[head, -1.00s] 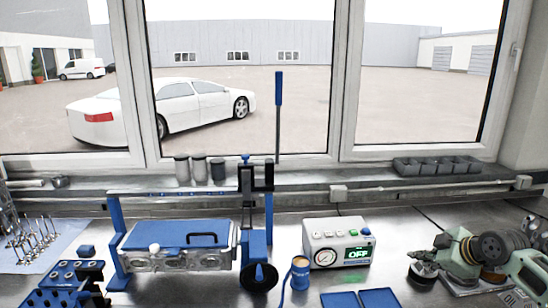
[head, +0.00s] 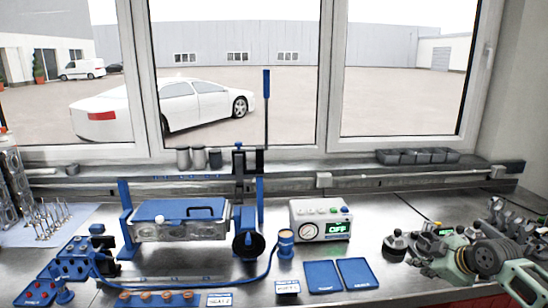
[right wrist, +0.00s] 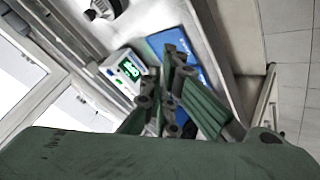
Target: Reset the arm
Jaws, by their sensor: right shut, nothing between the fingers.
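My right arm reaches in from the right in the head view, pale green with dark round joints. Its gripper (head: 425,257) is above the right part of the steel bench, empty, to the right of two flat blue trays (head: 340,275). In the right wrist view the fingers (right wrist: 170,75) are close together with nothing between them. The trays (right wrist: 180,52) and the white control box (right wrist: 122,72) show beyond the fingers there. My left gripper is not in view.
The box (head: 320,220) reads OFF. A blue stand (head: 185,222) with a metal block and upright lever is left of centre. A blue hose crosses the bench front. Grey round-based parts (head: 397,243) stand close to my right arm. A grey bin row (head: 415,156) lies on the sill.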

